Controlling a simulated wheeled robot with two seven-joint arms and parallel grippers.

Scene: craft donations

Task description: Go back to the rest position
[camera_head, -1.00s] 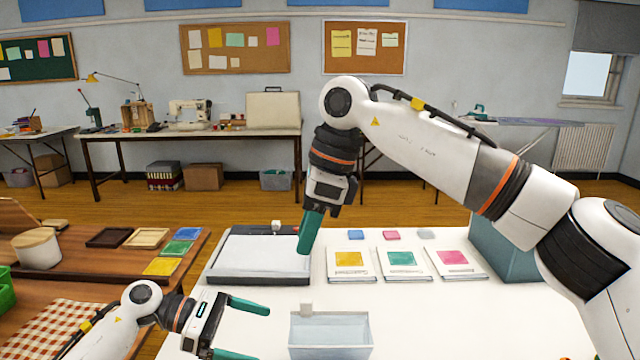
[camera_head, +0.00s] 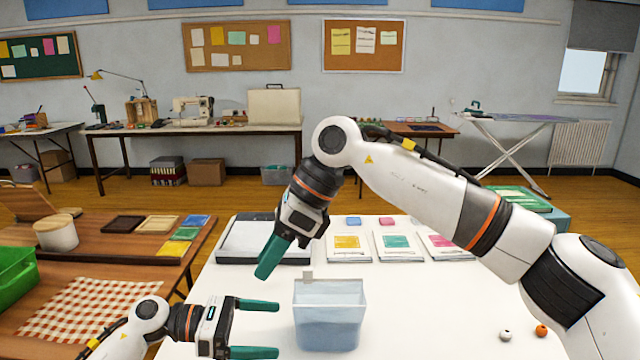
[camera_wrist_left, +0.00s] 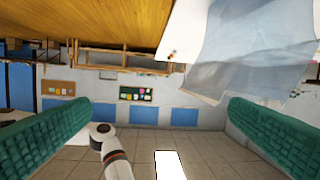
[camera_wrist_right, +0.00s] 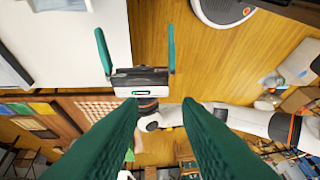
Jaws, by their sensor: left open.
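My left gripper (camera_head: 278,329) is open and empty, low over the white table, just left of the clear bin (camera_head: 329,320). Its two green fingers stand wide apart in the left wrist view (camera_wrist_left: 160,115), where the bin's translucent wall fills the upper right. My right gripper (camera_head: 263,276) hangs from its raised, bent arm, fingers tilted down and left, above the table and left of the bin. In the right wrist view its fingers (camera_wrist_right: 160,105) have a gap between them with nothing held. The left gripper shows beyond them there.
The white table (camera_head: 420,300) holds a grey-edged tray (camera_head: 240,250), several colour cards and two small beads (camera_head: 505,335) at right. A wooden table (camera_head: 190,238) at left carries a green crate (camera_head: 15,275) and a checked cloth. The table's middle right is clear.

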